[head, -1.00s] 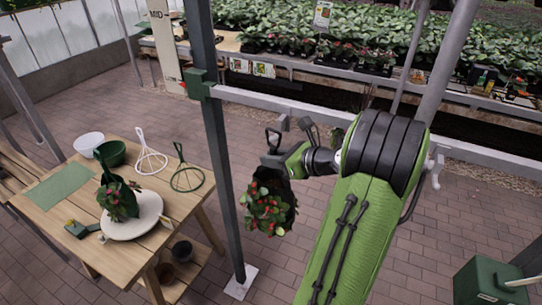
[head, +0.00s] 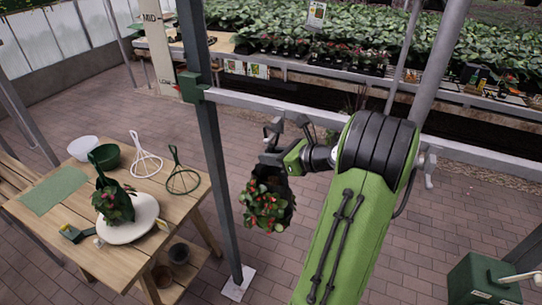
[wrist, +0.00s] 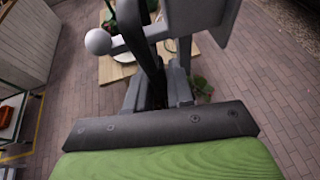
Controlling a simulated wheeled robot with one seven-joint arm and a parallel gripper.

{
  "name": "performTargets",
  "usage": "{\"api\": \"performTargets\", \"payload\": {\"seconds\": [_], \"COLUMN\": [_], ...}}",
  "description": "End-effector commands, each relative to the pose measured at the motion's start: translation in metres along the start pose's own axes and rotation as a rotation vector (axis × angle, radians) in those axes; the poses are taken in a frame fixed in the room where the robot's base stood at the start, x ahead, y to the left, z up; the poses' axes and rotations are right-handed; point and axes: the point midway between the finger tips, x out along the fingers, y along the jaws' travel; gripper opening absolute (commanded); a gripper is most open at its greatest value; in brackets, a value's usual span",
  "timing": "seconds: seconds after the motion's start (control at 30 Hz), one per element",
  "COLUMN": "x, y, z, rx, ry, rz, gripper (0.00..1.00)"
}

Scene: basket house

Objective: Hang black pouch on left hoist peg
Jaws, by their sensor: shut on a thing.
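The black pouch (head: 286,207) holds a leafy plant with red flowers (head: 262,205). It hangs below my gripper (head: 270,157), in front of the paving right of the dark post. In the wrist view my gripper (wrist: 157,90) is shut on the pouch's black strap (wrist: 130,22). A grey peg with a round ball end (wrist: 98,42) is close to the strap, and the two overlap in the picture. I cannot tell whether the strap is around the peg. A second peg (head: 430,168) is on the rail at the right, beyond my arm.
The grey rail (head: 245,102) runs right from the dark post (head: 213,150). A wooden table (head: 125,262) at the left holds a white turntable (head: 145,228) with another potted plant, bowls and wire stands. A green box (head: 485,280) stands at lower right. Plant benches line the back.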

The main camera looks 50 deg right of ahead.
Motion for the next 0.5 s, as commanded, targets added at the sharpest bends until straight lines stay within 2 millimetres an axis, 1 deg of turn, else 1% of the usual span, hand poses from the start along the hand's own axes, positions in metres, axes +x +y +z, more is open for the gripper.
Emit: {"api": "performTargets", "payload": {"seconds": [0.33, 0.5], "x": [0.0006, 0.0017], "y": [-0.0012, -0.0014], "z": [0.0015, -0.0012], "rx": [-0.004, -0.003], "ry": [-0.006, -0.005], "rz": [0.000, 0.000], "gripper": [0.00, 0.00]}}
